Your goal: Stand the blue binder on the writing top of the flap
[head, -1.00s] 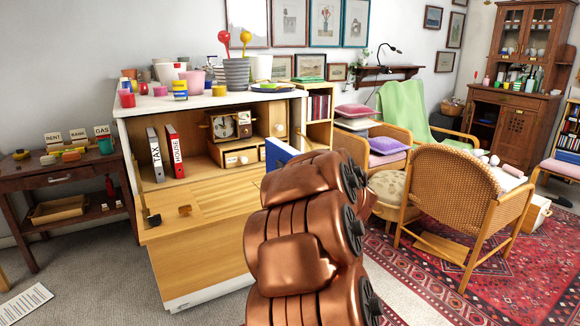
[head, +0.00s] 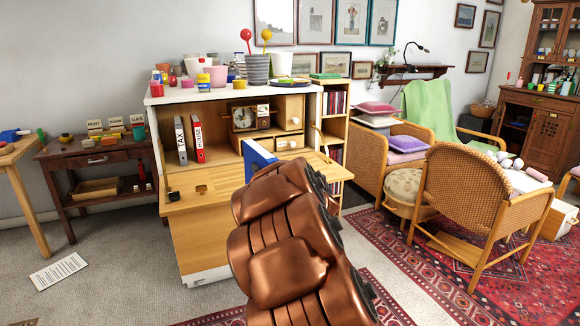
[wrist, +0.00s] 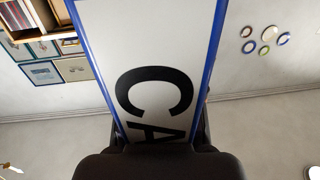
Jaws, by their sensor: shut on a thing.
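The blue binder (head: 258,158) shows in the head view just beyond my copper-coloured arm, in front of the open cabinet. In the wrist view the binder's white spine (wrist: 150,60) has blue edges and large black letters, of which "CA" shows. My gripper (wrist: 160,145) is shut on the binder; in the head view my arm hides the gripper. The flap (head: 205,193) is folded down, with its wooden writing top level. The binder appears over or in front of its right part; I cannot tell whether they touch.
A white TAX binder (head: 181,140) and a red HOUSE binder (head: 197,139) stand inside the cabinet at left, with a clock (head: 243,118) to their right. Pots crowd the cabinet top (head: 230,92). A wicker chair (head: 455,190) stands at right. The flap's left part is largely clear.

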